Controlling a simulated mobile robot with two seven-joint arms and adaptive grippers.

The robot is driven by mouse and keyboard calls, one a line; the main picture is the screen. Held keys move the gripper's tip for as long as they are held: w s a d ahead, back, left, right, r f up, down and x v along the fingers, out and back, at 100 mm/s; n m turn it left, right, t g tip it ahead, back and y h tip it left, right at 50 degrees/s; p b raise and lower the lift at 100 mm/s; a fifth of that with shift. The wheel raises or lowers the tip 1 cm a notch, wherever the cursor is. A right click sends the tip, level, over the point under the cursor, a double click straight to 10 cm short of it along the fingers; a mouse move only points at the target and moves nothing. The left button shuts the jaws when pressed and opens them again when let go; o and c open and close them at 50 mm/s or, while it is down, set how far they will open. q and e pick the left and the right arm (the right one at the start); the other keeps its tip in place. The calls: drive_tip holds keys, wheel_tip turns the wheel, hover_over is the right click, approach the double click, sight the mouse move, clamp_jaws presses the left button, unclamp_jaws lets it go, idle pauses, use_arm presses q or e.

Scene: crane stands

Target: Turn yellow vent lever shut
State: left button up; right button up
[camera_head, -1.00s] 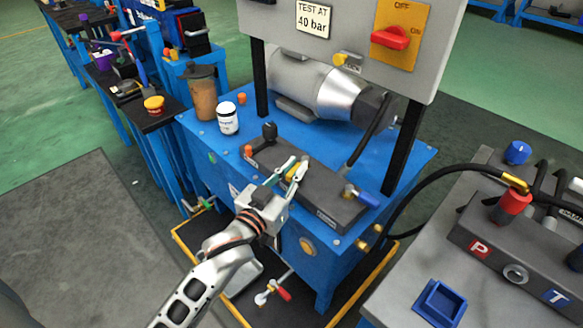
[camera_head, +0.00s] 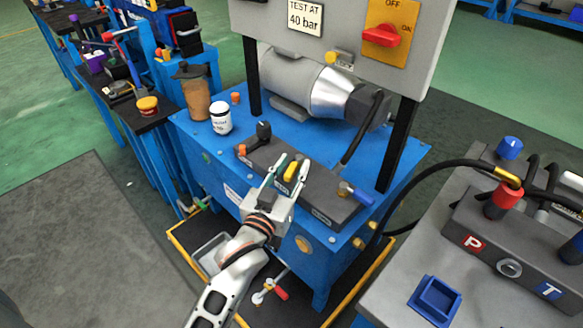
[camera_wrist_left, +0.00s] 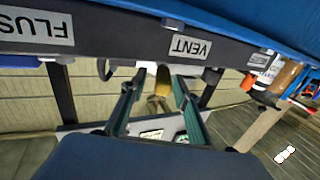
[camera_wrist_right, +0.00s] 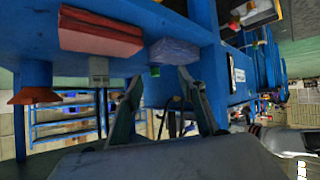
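The yellow vent lever (camera_head: 291,172) sits on the dark manifold block (camera_head: 322,192) on the blue bench. Its handle slants slightly, running along the direction of my left fingers. My left gripper (camera_head: 289,166) is open, with one finger on each side of the lever. I cannot tell whether either finger touches it. In the left wrist view the yellow lever (camera_wrist_left: 163,82) shows between the spread fingers, below the VENT label (camera_wrist_left: 190,47). My right gripper (camera_wrist_right: 159,80) is open and empty in the right wrist view, and is outside the head view.
A black lever (camera_head: 263,131) stands left of the vent lever, and a blue-handled valve (camera_head: 358,194) sits to its right. A white jar (camera_head: 220,116) and brown bottle (camera_head: 195,98) stand behind left. The motor (camera_head: 310,84) and panel posts stand behind the block.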

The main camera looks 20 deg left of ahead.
use_arm(q)
drive_tip(key=shift+s+f, duration=0.1)
drive_tip(key=shift+s, duration=0.2)
drive_tip(key=s, duration=1.1)
drive_tip(key=shift+s+a, duration=0.15)
drive_tip(key=shift+s, duration=0.05)
